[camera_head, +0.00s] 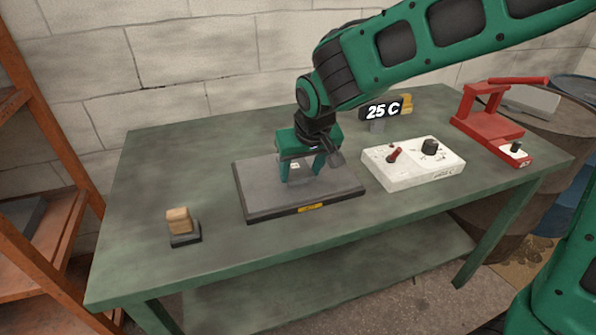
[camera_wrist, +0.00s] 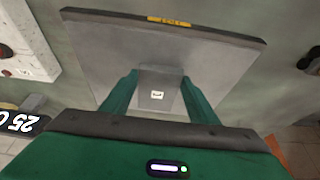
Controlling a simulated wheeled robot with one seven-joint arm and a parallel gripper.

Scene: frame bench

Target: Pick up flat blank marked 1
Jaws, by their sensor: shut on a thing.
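A small grey flat blank (camera_wrist: 160,78) with a white label stands out between my green fingers in the wrist view. The mark on the label is too small to read. My gripper (camera_head: 300,175) is shut on this blank, with one finger on each side of it. In the head view only a bit of the blank (camera_head: 294,166) shows between the fingers. It is over the dark grey plate (camera_head: 262,200) on the green bench. I cannot tell whether the blank touches the plate.
A white control box (camera_head: 420,170) with knobs stands right of the plate, with a "25 C" display (camera_head: 382,109) behind it. A red press-like frame (camera_head: 485,122) is at the far right. A wooden-topped stamp (camera_head: 180,222) stands at the left. The bench's back left is clear.

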